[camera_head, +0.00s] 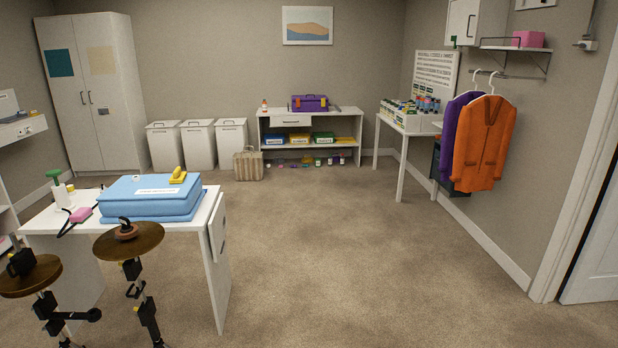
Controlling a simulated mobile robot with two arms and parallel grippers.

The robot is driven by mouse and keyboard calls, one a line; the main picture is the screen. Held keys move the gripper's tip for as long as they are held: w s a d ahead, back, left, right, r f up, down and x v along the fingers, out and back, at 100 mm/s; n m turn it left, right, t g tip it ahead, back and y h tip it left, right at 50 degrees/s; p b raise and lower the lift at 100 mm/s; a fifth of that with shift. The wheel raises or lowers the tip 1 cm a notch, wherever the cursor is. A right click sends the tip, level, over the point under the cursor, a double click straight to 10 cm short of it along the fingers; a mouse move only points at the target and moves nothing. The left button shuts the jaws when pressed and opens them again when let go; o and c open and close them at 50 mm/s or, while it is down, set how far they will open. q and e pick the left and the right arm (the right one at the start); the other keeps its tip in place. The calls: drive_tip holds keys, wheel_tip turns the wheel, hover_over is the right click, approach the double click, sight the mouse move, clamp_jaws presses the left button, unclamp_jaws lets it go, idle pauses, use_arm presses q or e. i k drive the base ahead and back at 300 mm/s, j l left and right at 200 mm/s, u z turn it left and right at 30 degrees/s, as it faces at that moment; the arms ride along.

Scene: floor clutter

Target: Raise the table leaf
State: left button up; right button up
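A white table (50,222) stands at the front left. Its leaf (217,228) is a white panel hanging down at the table's right end, beside the end support. A blue case or folded stack (150,208) lies on the tabletop close to that end, with a yellow item (178,176) and a white label on top. Neither of my grippers is in view.
Two brown cymbal-like discs on black stands, one (128,242) and another (28,278), stand in front of the table. The carpet (330,260) right of the table is clear.

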sight(218, 224)
drive_tip(key=i, duration=2.25)
